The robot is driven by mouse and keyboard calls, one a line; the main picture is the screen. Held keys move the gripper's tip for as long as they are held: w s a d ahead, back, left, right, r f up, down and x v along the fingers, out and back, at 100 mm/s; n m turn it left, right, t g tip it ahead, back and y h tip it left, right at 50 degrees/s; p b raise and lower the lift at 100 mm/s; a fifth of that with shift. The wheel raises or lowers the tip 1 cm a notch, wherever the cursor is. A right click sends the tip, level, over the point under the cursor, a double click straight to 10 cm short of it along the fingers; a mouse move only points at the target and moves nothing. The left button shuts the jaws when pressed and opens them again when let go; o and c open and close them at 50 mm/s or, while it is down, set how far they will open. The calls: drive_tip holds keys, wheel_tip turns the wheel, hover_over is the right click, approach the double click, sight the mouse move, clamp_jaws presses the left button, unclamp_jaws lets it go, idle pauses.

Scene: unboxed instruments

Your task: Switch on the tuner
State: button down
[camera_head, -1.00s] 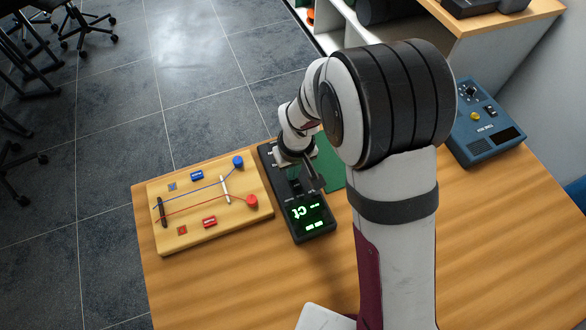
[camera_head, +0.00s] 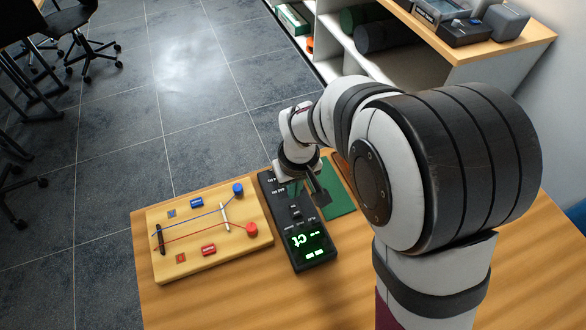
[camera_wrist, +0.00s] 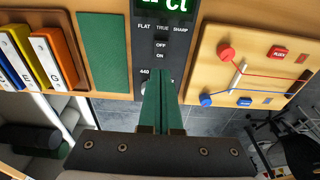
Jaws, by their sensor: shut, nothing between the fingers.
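The tuner (camera_head: 273,197) is a long black box on the wooden table, with a screen (camera_head: 308,245) lit green and reading "C#" or similar. In the wrist view the tuner (camera_wrist: 143,48) shows FLAT, TRUE and SHARP labels, then OFF above ON, with a small dark switch (camera_wrist: 160,50) by these labels. The switch's exact position is too small to tell. My gripper (camera_head: 322,198) is shut and empty, over or beside the tuner's right edge. In the wrist view its green-looking fingers (camera_wrist: 158,75) point at the panel just below ON and cover part of the 440 label.
A wooden board (camera_head: 180,262) with red and blue strings and knobs lies left of the tuner. A green mat (camera_head: 338,200) lies to its right. Coloured lettered blocks (camera_wrist: 38,55) show in the wrist view. A shelf (camera_head: 470,55) stands behind.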

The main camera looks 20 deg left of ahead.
wheel_tip(320, 180, up, 8)
drive_tip(key=shift+w+a+r, duration=0.15)
drive_tip(key=shift+w+a, duration=0.2)
drive_tip(key=s+d+r+m, duration=0.2)
drive_tip(key=d+m, duration=0.1)
drive_tip(key=d, duration=0.3)
drive_tip(key=s+d+r+m, duration=0.2)
drive_tip(key=d+m, duration=0.1)
drive_tip(key=d, duration=0.3)
drive_tip(key=s+d+m+g, duration=0.1)
drive_tip(key=s+d+m, duration=0.7)
drive_tip(key=s, duration=0.6)
drive_tip(key=shift+d+f+m+y, duration=0.3)
drive_tip(key=shift+d+f+y, duration=0.1)
drive_tip(key=shift+d, duration=0.35)
